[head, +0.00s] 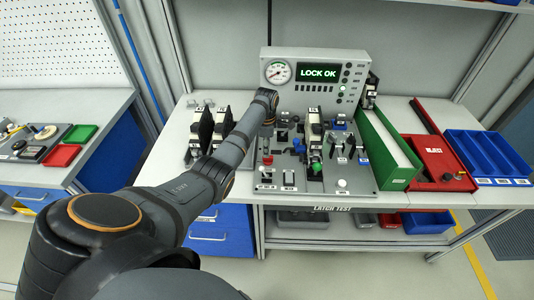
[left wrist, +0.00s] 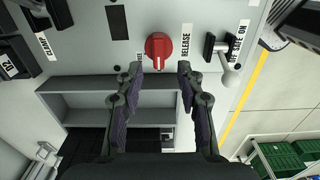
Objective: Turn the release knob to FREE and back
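The red release knob (left wrist: 158,46) sits on the grey panel (left wrist: 210,18) beside a RELEASE label (left wrist: 186,40), with a pale mark towards its lower edge. Another small label left of it is partly cut off by my finger. My left gripper (left wrist: 160,70) is open, its two fingertips apart at the knob's near side, left and right of it; I cannot tell whether they touch it. In the head view, my left gripper (head: 268,132) is at the left part of the panel, above a red knob (head: 268,159). The display (head: 318,72) reads LOCK OK. My right gripper is not in view.
A black lever with a light knob (left wrist: 228,76) stands right of the release knob. Several levers and clamps crowd the panel. A green-sided box (head: 390,150), a red tray (head: 440,160) and blue bins (head: 490,155) stand to the right.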

